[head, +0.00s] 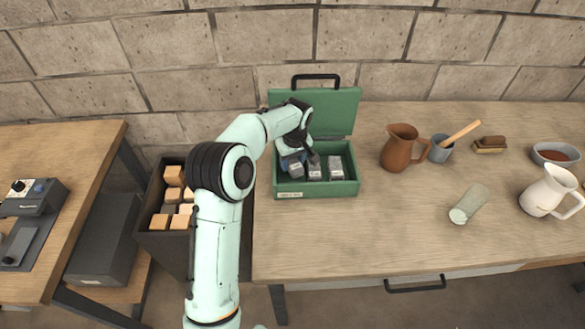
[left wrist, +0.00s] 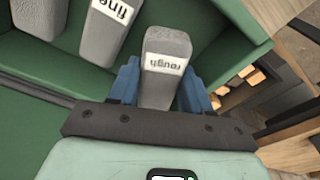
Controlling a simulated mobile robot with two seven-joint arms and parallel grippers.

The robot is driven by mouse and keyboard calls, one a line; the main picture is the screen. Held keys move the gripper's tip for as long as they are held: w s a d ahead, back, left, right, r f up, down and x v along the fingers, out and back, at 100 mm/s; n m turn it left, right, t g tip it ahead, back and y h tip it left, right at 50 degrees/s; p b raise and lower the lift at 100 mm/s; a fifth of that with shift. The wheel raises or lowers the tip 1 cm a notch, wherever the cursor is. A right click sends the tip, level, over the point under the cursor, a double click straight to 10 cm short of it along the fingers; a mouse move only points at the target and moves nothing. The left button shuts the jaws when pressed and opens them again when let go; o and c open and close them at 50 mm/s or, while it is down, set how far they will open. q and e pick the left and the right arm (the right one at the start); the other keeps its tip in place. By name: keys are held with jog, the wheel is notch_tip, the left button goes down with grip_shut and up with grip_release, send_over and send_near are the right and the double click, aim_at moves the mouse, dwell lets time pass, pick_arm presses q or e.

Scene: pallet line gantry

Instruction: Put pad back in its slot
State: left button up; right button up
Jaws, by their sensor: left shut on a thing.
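A grey pad labelled "rough" (left wrist: 165,62) is between the blue fingers of my left gripper (left wrist: 160,88) in the left wrist view. In the head view my left gripper (head: 291,160) is at the left end of the open green box (head: 330,190), shut on this pad (head: 296,171). The pad is in or just above the box's left part; I cannot tell whether it touches the bottom. A pad labelled "fine" (left wrist: 108,30) stands beside it, with another grey pad (left wrist: 38,18) further along. My right gripper is not in view.
The box's lid (head: 340,112) stands open at the back. A brown jug (head: 399,150), a grey mug (head: 440,150), a brush (head: 490,144), a tilted cylinder (head: 468,204) and a white jug (head: 546,192) are to the right. A dark bin of wooden blocks (head: 155,240) stands left. The table's front is clear.

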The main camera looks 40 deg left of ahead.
aim_at(292, 168)
pick_arm(q)
jog(key=shift+s+f, duration=0.1)
jog(key=shift+f, duration=1.55)
jog(key=shift+f, duration=0.15)
jog(key=o, duration=0.7)
jog(key=r, duration=0.4)
jog(key=d+r, duration=0.1)
jog(key=r, duration=0.7)
jog(key=shift+s+d+r+p, duration=0.15)
jog(key=shift+s+p, duration=0.15)
jog(key=shift+p, duration=0.05)
jog(key=shift+s, duration=0.1)
